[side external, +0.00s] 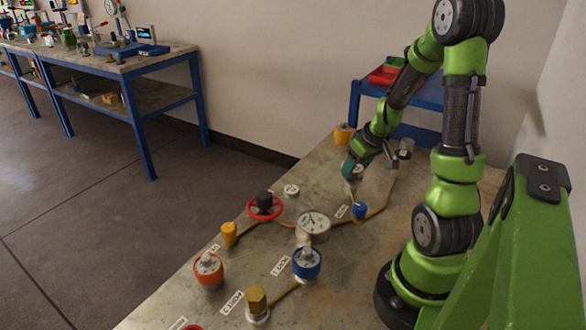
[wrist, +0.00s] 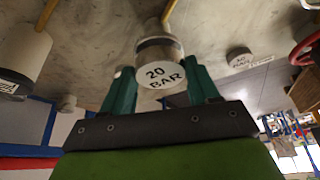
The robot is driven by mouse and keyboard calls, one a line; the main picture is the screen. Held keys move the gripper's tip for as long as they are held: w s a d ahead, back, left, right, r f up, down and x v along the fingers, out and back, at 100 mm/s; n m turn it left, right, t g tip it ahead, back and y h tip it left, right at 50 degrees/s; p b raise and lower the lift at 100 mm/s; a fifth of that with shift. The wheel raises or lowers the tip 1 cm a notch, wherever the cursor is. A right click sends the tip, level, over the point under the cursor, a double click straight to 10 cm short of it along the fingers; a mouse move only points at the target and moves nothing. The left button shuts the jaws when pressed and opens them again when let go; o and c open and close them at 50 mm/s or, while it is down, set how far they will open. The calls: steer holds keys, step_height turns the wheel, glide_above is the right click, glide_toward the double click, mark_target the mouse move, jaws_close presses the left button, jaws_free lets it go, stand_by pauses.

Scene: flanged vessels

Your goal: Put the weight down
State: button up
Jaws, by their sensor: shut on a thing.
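My gripper (side external: 355,167) is low over the far part of the bench in the side external view. In the wrist view my gripper (wrist: 161,71) has its two teal fingers on either side of a short pale cylindrical weight (wrist: 160,73) marked "20 BAR", and is shut on it. The weight's labelled face is towards the wrist camera. In the side external view the weight (side external: 353,176) is small and partly hidden by the fingers. A brass-coloured pipe runs up to or behind it. I cannot tell whether the weight touches what is under it.
A labelled disc (side external: 291,190) lies on the bench (side external: 190,300), left of my gripper; a grey cylinder (side external: 404,149) stands to the right. A blue valve (side external: 359,209), gauge (side external: 313,222) and red handwheel (side external: 264,206) stand nearer. A yellow-capped part (side external: 343,134) stands behind.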

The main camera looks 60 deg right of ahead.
steer(key=shift+f, duration=0.35)
steer(key=shift+f, duration=0.1)
steer(key=o, duration=1.4)
steer(key=v, duration=1.2)
steer(key=w+a+r+t+y, duration=0.1)
steer(key=a+r, duration=0.1)
steer(key=a, duration=0.7)
steer(key=a+r+t+y, duration=0.1)
steer(key=a+r, duration=0.2)
steer(key=a, duration=0.6)
steer(key=w+a+r+t+y, duration=0.1)
steer(key=a+r, duration=0.1)
steer(key=a, duration=0.8)
steer(key=shift+w+r+n+y, duration=0.25)
steer(key=shift+w+n+y, duration=0.05)
steer(key=shift+y, duration=0.1)
steer(key=shift+c, duration=0.3)
